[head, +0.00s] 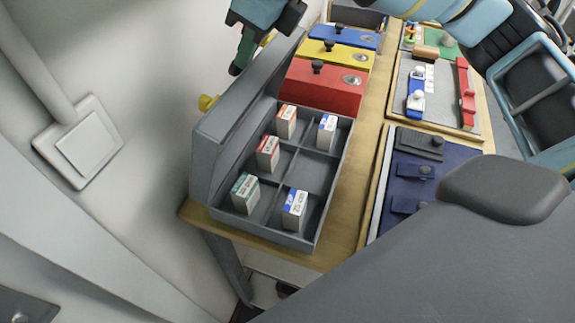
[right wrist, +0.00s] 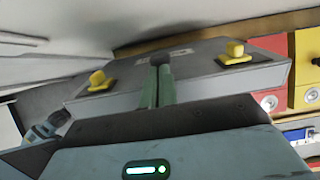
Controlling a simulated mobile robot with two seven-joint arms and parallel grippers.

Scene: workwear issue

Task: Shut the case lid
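The grey case (head: 318,243) lies open on the wooden bench in the head view, with several small labelled boxes in its divided compartments. Its lid (head: 240,110) stands raised along the case's left side. In the right wrist view the lid's outer face (right wrist: 205,75) shows two yellow latches, one (right wrist: 98,80) on the left and one (right wrist: 235,52) on the right. My right gripper (head: 238,68) is behind the lid's far end. Its green fingers (right wrist: 158,80) look shut with nothing between them, in front of that outer face; I cannot tell if they touch it. My left gripper is not in view.
Red (head: 320,88), yellow (head: 342,56) and blue (head: 345,36) boxes stand beyond the case. To the right are a grey tray (head: 445,115) and a dark blue panel (head: 440,160) with parts. A white wall with a switch plate (head: 78,142) is close on the left.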

